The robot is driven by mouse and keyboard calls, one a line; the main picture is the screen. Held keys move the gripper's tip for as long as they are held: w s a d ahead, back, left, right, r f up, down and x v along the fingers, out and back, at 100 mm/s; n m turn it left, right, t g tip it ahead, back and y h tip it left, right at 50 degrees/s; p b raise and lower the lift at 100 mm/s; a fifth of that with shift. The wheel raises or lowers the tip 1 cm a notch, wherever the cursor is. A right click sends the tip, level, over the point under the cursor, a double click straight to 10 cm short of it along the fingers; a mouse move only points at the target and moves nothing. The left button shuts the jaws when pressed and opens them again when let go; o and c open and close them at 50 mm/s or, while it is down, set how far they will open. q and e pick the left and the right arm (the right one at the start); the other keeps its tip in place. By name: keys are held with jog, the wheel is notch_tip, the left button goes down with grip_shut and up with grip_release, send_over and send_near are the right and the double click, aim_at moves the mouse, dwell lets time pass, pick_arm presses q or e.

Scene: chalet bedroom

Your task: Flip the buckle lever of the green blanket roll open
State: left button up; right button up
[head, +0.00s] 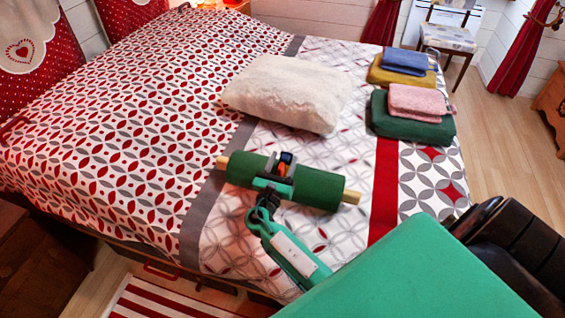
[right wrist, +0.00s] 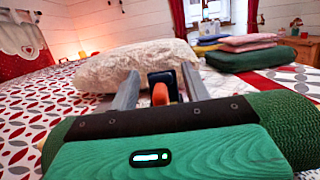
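The green blanket roll (head: 318,189) lies on the bed with a pale wooden rod sticking out of both ends. It also shows at both sides of the right wrist view (right wrist: 287,124). At its middle is a dark buckle (head: 287,157) with an orange lever (head: 282,169). In the right wrist view the orange lever (right wrist: 160,94) stands in front of a dark block. My right gripper (head: 275,174) is over the roll's middle, its two grey fingers (right wrist: 160,74) apart with the buckle and lever between them. I cannot tell whether a finger touches the buckle. My left gripper is not in view.
A fluffy cream pillow (head: 288,92) lies just behind the roll. Folded green (head: 410,128), pink (head: 416,101), yellow (head: 400,75) and blue (head: 405,61) textiles are stacked at the bed's right edge. The patterned bed (head: 110,130) is clear left of the roll.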

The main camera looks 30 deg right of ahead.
jog(key=shift+s+a+f, duration=0.1)
jog(key=shift+a, duration=0.05)
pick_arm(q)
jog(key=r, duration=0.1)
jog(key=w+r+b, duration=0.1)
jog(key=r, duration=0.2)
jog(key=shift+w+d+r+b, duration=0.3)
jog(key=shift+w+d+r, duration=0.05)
pick_arm(e)
jog(key=v, duration=1.3)
jog(key=shift+s, duration=0.15)
jog(key=shift+a+f, duration=0.1)
jog(key=shift+a, duration=0.05)
